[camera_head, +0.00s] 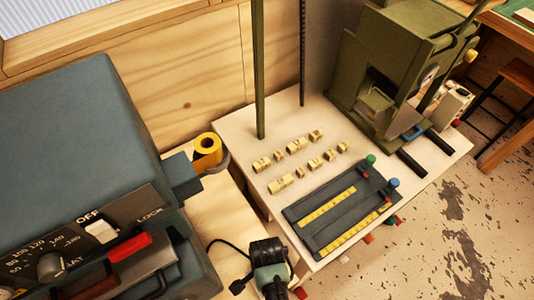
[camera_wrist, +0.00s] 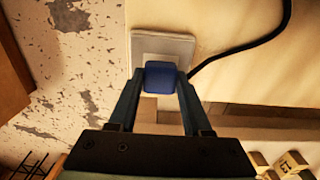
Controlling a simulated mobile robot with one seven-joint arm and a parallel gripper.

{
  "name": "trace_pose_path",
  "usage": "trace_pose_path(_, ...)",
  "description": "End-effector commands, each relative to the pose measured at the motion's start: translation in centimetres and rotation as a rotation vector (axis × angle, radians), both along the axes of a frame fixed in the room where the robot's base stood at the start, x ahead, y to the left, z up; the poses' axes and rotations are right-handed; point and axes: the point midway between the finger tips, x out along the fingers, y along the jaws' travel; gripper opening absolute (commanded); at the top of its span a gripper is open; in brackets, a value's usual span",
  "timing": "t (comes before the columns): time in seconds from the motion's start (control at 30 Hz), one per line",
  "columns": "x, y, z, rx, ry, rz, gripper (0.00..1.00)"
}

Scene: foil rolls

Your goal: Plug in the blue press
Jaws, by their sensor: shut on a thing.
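The blue press (camera_head: 70,150) is the large blue-grey machine at the left of the head view. Its front carries a dial (camera_head: 52,266), a white switch (camera_head: 101,231) beside the word OFF, and a red handle (camera_head: 130,246). In the wrist view my gripper (camera_wrist: 160,88) is shut on a blue plug (camera_wrist: 161,79). The plug is in front of a pale socket plate (camera_wrist: 177,46) on the wall and overlaps its lower part. Its prongs are hidden, so I cannot tell how deep it sits. The socket and plug do not show in the head view.
A pale table holds several small brass type blocks (camera_head: 297,146), a dark tray with yellow rulers (camera_head: 340,208) and a green press (camera_head: 400,60). A yellow foil roll (camera_head: 207,147) is beside the blue press. A black cable (camera_wrist: 250,42) runs right of the socket.

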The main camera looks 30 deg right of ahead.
Motion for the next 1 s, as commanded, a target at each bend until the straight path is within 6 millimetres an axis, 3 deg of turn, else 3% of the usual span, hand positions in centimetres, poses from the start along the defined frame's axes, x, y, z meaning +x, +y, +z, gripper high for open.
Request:
trace_pose_path(0.6,0.0,0.0,-1.3,0.000,0.000,0.000,0.00)
trace_pose_path(0.63,0.0,0.0,-1.2,0.000,0.000,0.000,0.53)
trace_pose_path(0.8,0.0,0.0,-1.2,0.000,0.000,0.000,0.83)
trace_pose_path(1.0,0.0,0.0,-1.2,0.000,0.000,0.000,0.84)
